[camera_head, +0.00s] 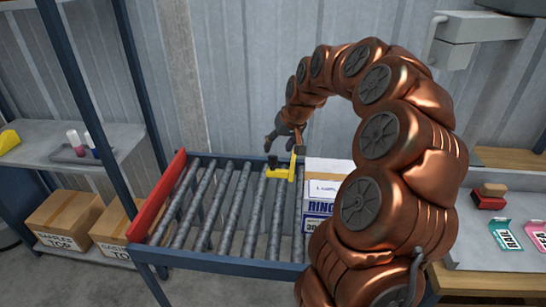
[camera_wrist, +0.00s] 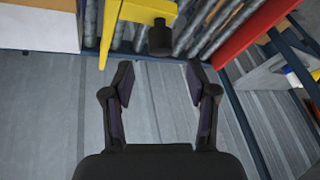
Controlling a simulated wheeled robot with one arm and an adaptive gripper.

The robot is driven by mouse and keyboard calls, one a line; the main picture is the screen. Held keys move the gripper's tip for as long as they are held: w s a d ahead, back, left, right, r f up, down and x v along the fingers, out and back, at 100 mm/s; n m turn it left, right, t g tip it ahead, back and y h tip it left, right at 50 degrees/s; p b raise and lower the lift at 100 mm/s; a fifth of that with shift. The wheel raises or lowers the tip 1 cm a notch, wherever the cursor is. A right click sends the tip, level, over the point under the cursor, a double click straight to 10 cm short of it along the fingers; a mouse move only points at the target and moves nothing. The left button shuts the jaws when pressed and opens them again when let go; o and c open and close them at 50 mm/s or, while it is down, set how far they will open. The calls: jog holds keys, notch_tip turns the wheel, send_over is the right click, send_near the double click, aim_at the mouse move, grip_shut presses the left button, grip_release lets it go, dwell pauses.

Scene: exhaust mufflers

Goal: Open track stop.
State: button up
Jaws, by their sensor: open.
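The track stop is a yellow bracket (camera_head: 284,173) lying across the roller track, beside the left side of a white and blue box (camera_head: 318,208). It has a black knob (camera_head: 272,161) on its far end. In the wrist view the yellow bracket (camera_wrist: 138,12) is at the top, with the black knob (camera_wrist: 160,38) hanging centrally just beyond my fingertips. My gripper (camera_wrist: 160,74) is open and empty, its fingers spread to either side of the knob's line and apart from it. In the head view my gripper (camera_head: 283,141) is just above and behind the knob.
The roller track (camera_head: 215,203) has bare rollers left of the stop and a red end plate (camera_head: 160,200) at its left end. A blue rack with cardboard boxes (camera_head: 66,216) stands left. A corrugated wall is close behind. A workbench (camera_head: 480,240) with small packages is right.

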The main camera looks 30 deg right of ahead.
aim_at(273, 156)
jog(key=shift+p+x, duration=0.65)
jog(key=shift+x, duration=2.55)
jog(key=shift+s, duration=0.1)
grip_shut()
